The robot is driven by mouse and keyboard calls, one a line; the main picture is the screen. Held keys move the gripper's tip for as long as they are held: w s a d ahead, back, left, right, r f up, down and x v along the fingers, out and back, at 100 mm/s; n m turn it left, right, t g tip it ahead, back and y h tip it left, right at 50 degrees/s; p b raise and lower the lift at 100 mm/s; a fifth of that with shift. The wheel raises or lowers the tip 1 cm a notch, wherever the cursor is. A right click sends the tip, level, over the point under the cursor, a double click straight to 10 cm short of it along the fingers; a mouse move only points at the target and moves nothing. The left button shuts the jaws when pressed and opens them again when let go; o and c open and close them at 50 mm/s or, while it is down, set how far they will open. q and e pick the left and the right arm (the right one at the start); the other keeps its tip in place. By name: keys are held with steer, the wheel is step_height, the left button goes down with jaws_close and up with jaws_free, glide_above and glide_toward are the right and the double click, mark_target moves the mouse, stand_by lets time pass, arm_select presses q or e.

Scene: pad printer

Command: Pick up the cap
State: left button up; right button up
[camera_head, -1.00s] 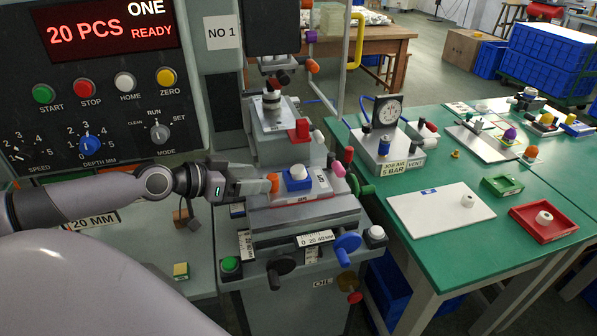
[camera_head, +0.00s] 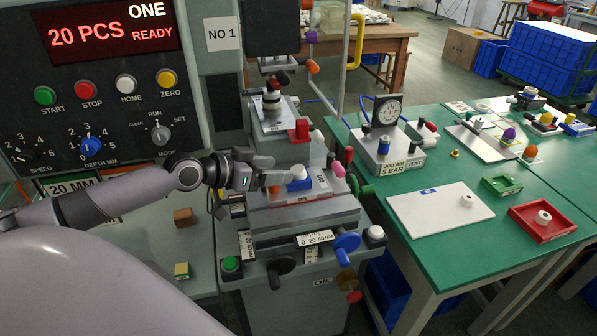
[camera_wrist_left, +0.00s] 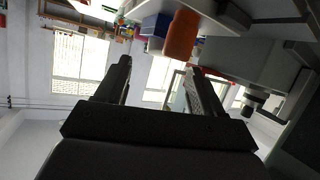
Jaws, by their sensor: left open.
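A white cap-like piece (camera_head: 299,172) sits on a blue block (camera_head: 300,185) on the printer's work plate. My left gripper (camera_head: 278,178) is open and empty, just left of this blue block, near an orange knob (camera_head: 273,189). In the left wrist view my left gripper's two fingers (camera_wrist_left: 157,82) are apart, with the orange knob (camera_wrist_left: 182,35) beyond the right finger and a blue piece (camera_wrist_left: 157,26) beside it. Small white round pieces also stand on the white sheet (camera_head: 467,201) and in the red tray (camera_head: 543,218); I cannot tell which piece is the cap. My right gripper is not in view.
The gauge box (camera_head: 386,155) is on the green table (camera_head: 375,210) to the right. A brown block (camera_head: 183,217) lies on the left ledge.

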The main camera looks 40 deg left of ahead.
mark_target(297, 170)
arm_select(q)
steer(key=shift+w+d, duration=0.15)
steer(key=shift+w, duration=0.2)
steer(key=x, duration=0.3)
steer(key=shift+w+d+f, duration=0.15)
steer(key=shift+w, duration=0.15)
steer(key=shift+w+d+f, duration=0.2)
steer(key=shift+w+f, duration=0.1)
steer(key=shift+w, duration=0.1)
steer(key=c, duration=1.2)
